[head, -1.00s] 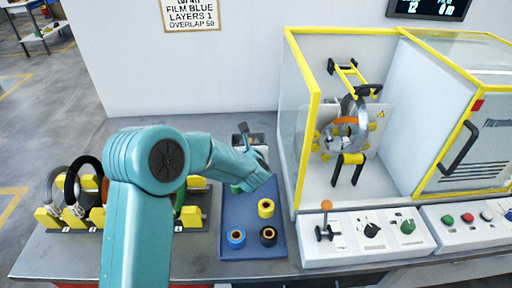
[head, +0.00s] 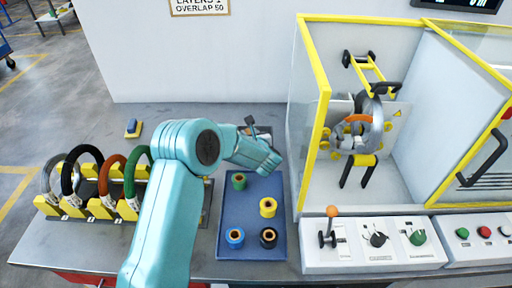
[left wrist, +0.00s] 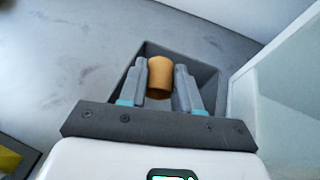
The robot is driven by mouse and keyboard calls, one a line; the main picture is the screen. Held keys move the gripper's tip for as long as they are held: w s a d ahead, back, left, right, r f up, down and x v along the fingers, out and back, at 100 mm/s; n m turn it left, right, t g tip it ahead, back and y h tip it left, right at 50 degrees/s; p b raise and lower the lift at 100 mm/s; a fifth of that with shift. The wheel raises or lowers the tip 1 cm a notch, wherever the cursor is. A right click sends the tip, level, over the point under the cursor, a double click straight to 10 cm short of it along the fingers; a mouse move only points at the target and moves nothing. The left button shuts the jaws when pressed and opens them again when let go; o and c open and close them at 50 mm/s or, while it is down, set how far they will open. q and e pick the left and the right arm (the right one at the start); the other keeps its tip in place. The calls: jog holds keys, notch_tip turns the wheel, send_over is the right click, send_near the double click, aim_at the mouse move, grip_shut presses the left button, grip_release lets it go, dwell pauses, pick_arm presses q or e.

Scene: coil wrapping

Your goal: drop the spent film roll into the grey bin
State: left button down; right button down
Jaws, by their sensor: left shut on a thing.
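The spent film roll (left wrist: 160,75), a bare tan-brown core, sits between the fingers of my left gripper (left wrist: 161,85) in the left wrist view. The gripper is shut on it. The grey bin (left wrist: 208,72) is open-topped and lies below and around the fingers in that view, so the roll appears over its opening. I cannot tell how high above the bin floor the roll is. In the head view my left gripper (head: 266,158) is beyond the blue tray and hides most of the bin; the roll is not visible there. My right gripper is not in view.
The blue tray (head: 252,218) holds several film rolls: green, yellow, blue and black. A yellow rack (head: 95,207) with several coils stands left. The wrapping machine's yellow-framed enclosure (head: 311,120) and control panel (head: 375,258) are right. A small blue-and-yellow block (head: 133,128) lies at the back.

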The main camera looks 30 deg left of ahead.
pick_arm(q)
jog(key=shift+f, duration=0.4)
jog(key=c, duration=0.7)
grip_release()
jog(key=b+v, duration=0.3)
jog(key=v, duration=1.3)
jog(key=shift+s+r, duration=0.15)
jog(key=shift+s, duration=0.05)
